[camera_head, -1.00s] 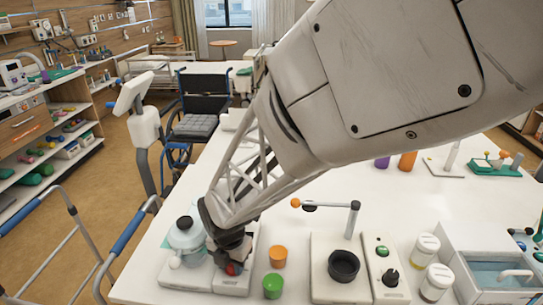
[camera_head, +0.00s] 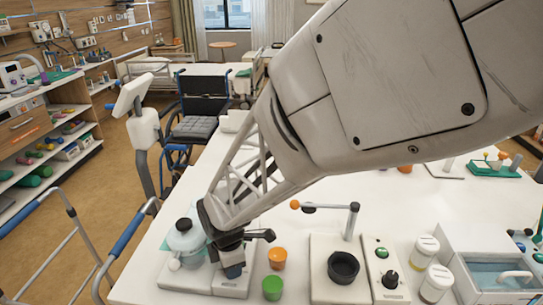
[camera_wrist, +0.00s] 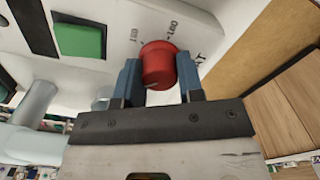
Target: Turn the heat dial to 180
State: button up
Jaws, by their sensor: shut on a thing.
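A red dial (camera_wrist: 157,64) on a white panel (camera_wrist: 140,12) sits between the two blue fingers of my gripper (camera_wrist: 160,75) in the wrist view. The fingers are shut on its sides. Small dark marks and lettering surround the dial, too small and tilted to read surely, so I cannot tell its setting. In the head view my gripper (camera_head: 234,268) is low over a white base unit (camera_head: 232,287) at the table's front left, and its fingers hide the dial there.
A pale teal pot (camera_head: 186,238) stands just left of my gripper. Farther right are a black-cupped stand (camera_head: 343,267), a black knob (camera_head: 390,279) and white jars (camera_head: 424,250). A green rectangle (camera_wrist: 80,40) shows beside the dial.

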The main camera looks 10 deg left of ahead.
jog(key=m, duration=1.3)
jog(key=shift+w+m, duration=0.1)
jog(key=shift+m, duration=0.3)
jog(key=m, duration=1.2)
jog(key=shift+m, duration=0.4)
jog(key=o, duration=0.9)
jog(key=shift+r, duration=0.1)
